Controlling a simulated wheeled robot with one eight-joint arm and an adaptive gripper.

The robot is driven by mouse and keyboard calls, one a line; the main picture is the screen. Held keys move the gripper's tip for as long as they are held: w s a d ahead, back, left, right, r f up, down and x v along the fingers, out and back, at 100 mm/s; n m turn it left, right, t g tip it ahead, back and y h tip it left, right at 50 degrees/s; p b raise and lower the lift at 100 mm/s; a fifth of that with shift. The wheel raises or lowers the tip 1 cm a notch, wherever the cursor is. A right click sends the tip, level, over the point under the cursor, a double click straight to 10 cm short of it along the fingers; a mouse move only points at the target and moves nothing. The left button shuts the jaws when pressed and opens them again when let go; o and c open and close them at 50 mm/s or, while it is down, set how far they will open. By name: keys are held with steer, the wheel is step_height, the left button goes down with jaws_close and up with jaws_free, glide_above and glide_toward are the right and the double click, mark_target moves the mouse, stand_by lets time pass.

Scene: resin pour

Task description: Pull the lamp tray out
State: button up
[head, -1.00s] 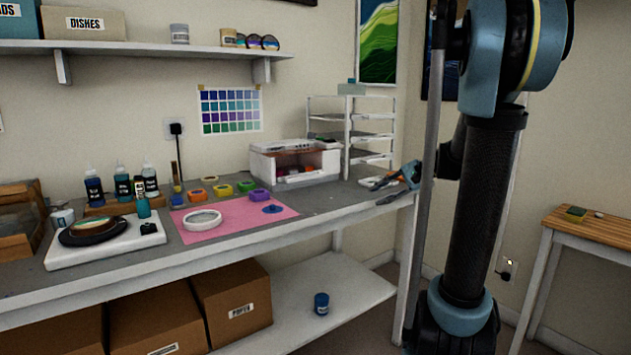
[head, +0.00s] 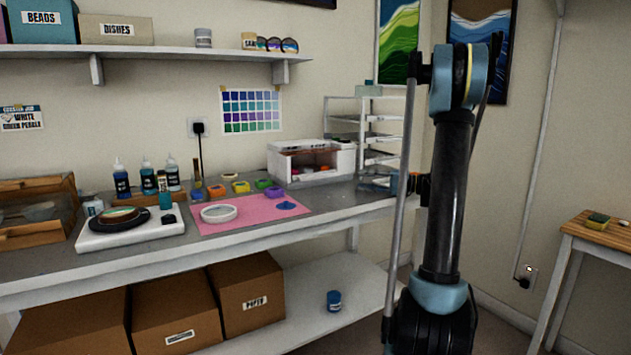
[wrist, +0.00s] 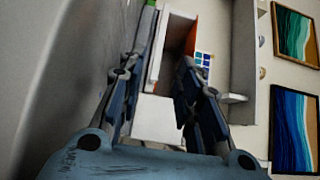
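The lamp is a white box (head: 345,160) with an open front, at the back right of the workbench. Its tray appears as a low white edge (head: 302,181) at the bottom of the opening, with small coloured pieces above it. In the wrist view the lamp (wrist: 181,14) is turned sideways, with an orange-brown inner wall. My gripper (head: 378,182) is right of the lamp, low over the bench's right end and partly behind my arm. In the wrist view my gripper (wrist: 163,50) is open, its fingers apart with nothing visibly held. The tray's exact edge is unclear there.
A white rack (head: 383,139) stands just behind and right of the lamp. A pink mat (head: 240,224) with a white ring dish (head: 218,213) and coloured pots lies to the left. A white scale (head: 108,236) is farther left. A wall shelf (head: 190,51) hangs above.

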mark_target(323, 177)
steer(key=w+a, duration=0.1)
steer(key=a, duration=0.4)
steer(key=w+a, duration=0.1)
steer(key=a, duration=0.5)
steer(key=w+a, duration=0.1)
steer(key=a, duration=0.4)
steer(key=shift+w+a, duration=0.1)
steer(key=shift+a, duration=0.1)
jaws_close()
